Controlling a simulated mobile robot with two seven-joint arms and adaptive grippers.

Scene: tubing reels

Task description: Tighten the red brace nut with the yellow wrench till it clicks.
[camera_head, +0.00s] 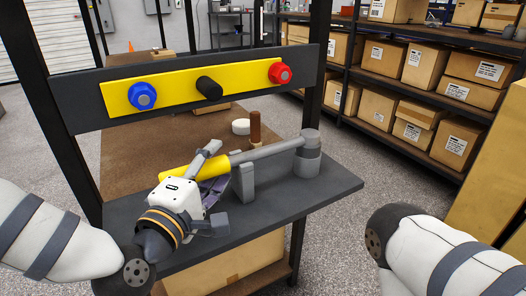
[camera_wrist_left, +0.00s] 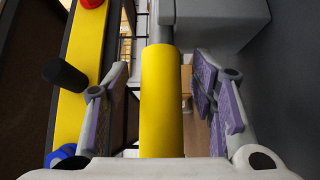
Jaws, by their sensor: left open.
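The yellow wrench lies across grey supports on the dark shelf, with its yellow handle (camera_head: 180,171) to the left and its grey head (camera_head: 310,139) to the right. My left gripper (camera_head: 212,170) is open around the handle. In the left wrist view the handle (camera_wrist_left: 161,100) runs between the two open fingers (camera_wrist_left: 160,100), with gaps on both sides. The red brace nut (camera_head: 279,73) is at the right end of the yellow plate on the upright frame. It shows partly in the left wrist view (camera_wrist_left: 91,3). My right gripper is out of view.
The yellow plate (camera_head: 180,92) also bears a blue nut (camera_head: 142,96) and a black knob (camera_head: 209,86). A brown peg (camera_head: 255,128) and a white disc (camera_head: 241,127) stand behind the wrench. Shelves of cardboard boxes (camera_head: 420,115) are at the right. The shelf's right front is clear.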

